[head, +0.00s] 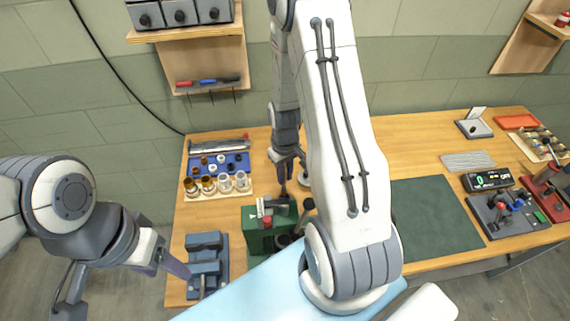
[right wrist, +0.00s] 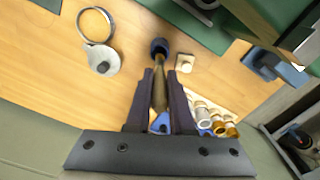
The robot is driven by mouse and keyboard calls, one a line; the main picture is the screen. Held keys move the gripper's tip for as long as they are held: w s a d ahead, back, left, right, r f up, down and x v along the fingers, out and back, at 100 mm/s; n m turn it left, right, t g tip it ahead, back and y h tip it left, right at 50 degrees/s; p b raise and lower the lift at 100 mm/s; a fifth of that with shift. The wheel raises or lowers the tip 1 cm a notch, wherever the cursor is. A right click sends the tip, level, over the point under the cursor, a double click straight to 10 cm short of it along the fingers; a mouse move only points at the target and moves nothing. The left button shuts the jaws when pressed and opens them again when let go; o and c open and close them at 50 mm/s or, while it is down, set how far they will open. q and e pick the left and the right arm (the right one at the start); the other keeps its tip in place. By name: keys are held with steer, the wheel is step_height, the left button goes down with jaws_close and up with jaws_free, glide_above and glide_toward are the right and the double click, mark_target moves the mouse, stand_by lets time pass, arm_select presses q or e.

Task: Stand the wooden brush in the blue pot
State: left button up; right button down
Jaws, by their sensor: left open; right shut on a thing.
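My right gripper (right wrist: 161,78) is shut on the wooden brush (right wrist: 159,92), whose brown tapered body shows between the fingers in the right wrist view. A dark blue round piece (right wrist: 160,46), apparently the blue pot, is at the far end of the brush. I cannot tell whether the brush end is inside it or only in front of it. In the head view my right gripper (head: 284,185) is over the bench behind the green box, partly hidden by my arm. My left gripper (head: 174,265) is open and empty beside the grey-blue blocks at the left.
A green box (head: 259,240) stands near the right gripper. A blue tray (head: 218,165) and a rack with several cups (head: 215,190) are to its left. Grey-blue blocks (head: 206,263) stand at the front left. A dark green mat (head: 435,215) lies bare at the right.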

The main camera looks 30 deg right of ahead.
mark_target(285, 188)
steer(key=shift+s+f+b, duration=0.1)
steer(key=shift+f+b, duration=2.75)
steer(key=shift+f, duration=0.6)
steer(key=c, duration=0.7)
jaws_free()
steer(key=shift+r, duration=0.15)
step_height(285, 188, up, 10)
steer(key=shift+r+b, duration=0.15)
steer(key=shift+b, duration=0.65)
